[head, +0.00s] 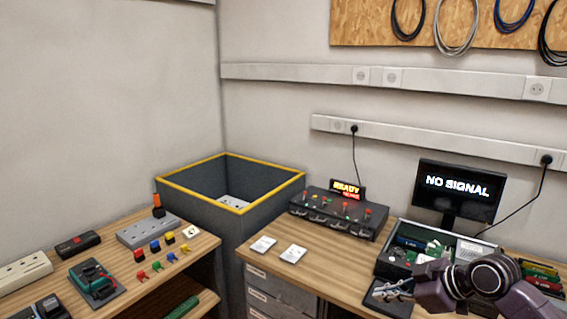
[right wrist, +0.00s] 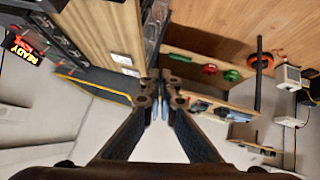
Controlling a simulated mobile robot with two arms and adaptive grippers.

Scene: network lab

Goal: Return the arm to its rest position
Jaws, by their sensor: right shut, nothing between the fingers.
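My right arm comes in at the lower right of the head view. Its gripper (head: 396,290) is above the front right part of the wooden desk, in front of the open case with circuit boards (head: 400,240). The right wrist view shows the two fingers brought together at their tips (right wrist: 160,80), with nothing held between them. My left arm and gripper are not in view.
The desk (head: 320,275) holds a black switch panel with a READY display (head: 340,212), two white cards (head: 293,253) and a NO SIGNAL monitor (head: 457,189). A grey yellow-rimmed bin (head: 270,208) stands left of it. A left bench (head: 130,290) carries tools and connectors.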

